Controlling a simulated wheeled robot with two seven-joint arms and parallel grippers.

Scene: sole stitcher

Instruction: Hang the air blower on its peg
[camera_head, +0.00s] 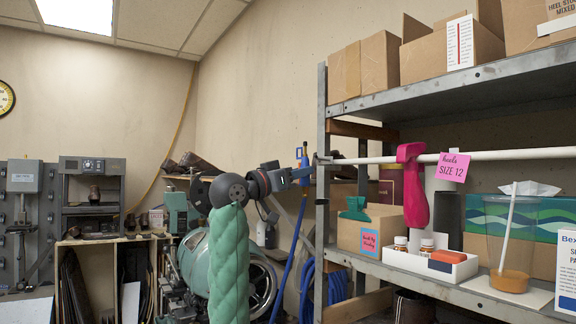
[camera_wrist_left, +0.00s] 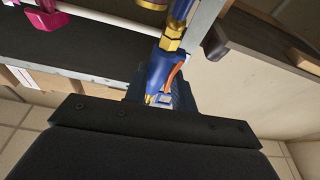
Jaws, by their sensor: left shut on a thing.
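The air blower (camera_head: 304,158) is a slim blue tool beside the front left post of the shelf. My left gripper (camera_head: 297,174) is shut on it. In the left wrist view the blower (camera_wrist_left: 162,67) shows a blue body, an orange lever and a brass fitting, and its lower end is hidden between my dark fingers (camera_wrist_left: 160,98). A blue hose (camera_head: 290,257) hangs below the gripper in the head view. A small dark fitting (camera_head: 322,159) juts from the post near the blower; I cannot tell whether it is the peg or whether they touch. My right gripper is not in view.
The metal shelf post (camera_head: 321,220) stands close to the right of my gripper. A white rod (camera_head: 500,154) crosses the shelf, with a pink tool (camera_head: 413,185) at it. Boxes and bottles fill the lower shelf. A green machine (camera_head: 215,265) stands behind my arm.

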